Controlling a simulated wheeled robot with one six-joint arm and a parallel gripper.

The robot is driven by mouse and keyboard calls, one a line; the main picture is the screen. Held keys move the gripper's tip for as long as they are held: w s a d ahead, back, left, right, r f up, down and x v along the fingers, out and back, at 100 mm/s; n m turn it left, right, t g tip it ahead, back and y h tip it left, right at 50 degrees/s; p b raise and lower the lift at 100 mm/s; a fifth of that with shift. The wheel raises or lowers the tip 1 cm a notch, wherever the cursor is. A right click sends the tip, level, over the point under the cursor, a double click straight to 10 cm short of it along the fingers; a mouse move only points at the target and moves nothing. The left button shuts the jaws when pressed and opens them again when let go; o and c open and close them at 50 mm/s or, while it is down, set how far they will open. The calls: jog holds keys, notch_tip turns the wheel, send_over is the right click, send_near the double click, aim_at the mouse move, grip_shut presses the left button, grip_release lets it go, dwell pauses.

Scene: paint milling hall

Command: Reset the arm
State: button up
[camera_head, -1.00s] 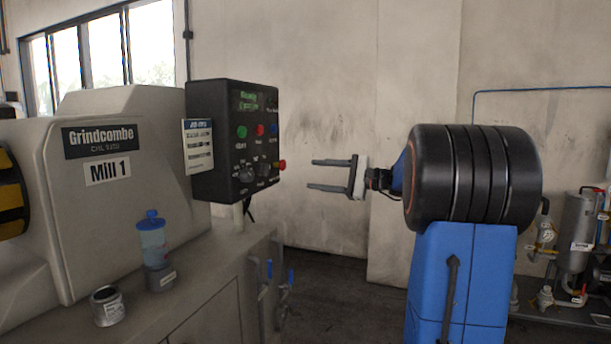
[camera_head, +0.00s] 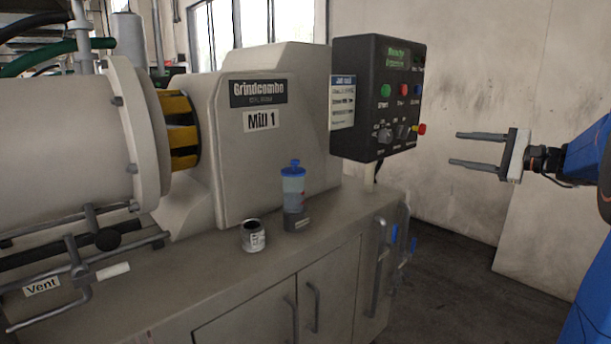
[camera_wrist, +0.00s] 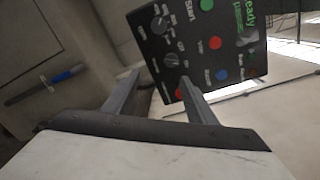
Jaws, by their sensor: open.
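My gripper (camera_head: 478,149) is open and empty at the right of the head view. Its two parallel fingers point left toward the black control panel (camera_head: 372,146), with a gap between them and it. The panel has coloured buttons, knobs and a green-lit display. In the wrist view, my gripper's spread fingers (camera_wrist: 160,92) show nothing between them, and the panel (camera_wrist: 190,42) appears tilted beyond them.
The mill housing (camera_head: 275,150) marked Mill 1 stands left of the panel. On the bench (camera_head: 330,232) are an open can (camera_head: 253,236) and a blue-topped container (camera_head: 294,190). Pipework with a Vent label (camera_head: 42,287) is at lower left. Wall space right of the panel is clear.

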jog(key=s+a+f+n+g+h, duration=0.1)
jog(key=s+a+f+n+g, duration=0.15)
jog(key=s+a+f, duration=0.35)
jog(key=s+a+f+n+g+h, duration=0.1)
jog(key=s+a+f+n+g, duration=0.25)
jog(key=a, duration=0.55)
jog(key=s+a+f+n+g+h, duration=0.1)
jog(key=s+a+f+g+h, duration=0.1)
jog(key=s+a+f, duration=0.4)
jog(key=s+f+n+h, duration=0.3)
jog(key=s+f, duration=0.3)
jog(key=s, duration=0.4)
jog(key=s+f+n+h, duration=0.4)
jog(key=s+f+n, duration=0.2)
jog(key=s, duration=0.4)
jog(key=shift+f+g, duration=0.3)
jog(key=shift+f, duration=0.1)
jog(key=shift+c, duration=0.4)
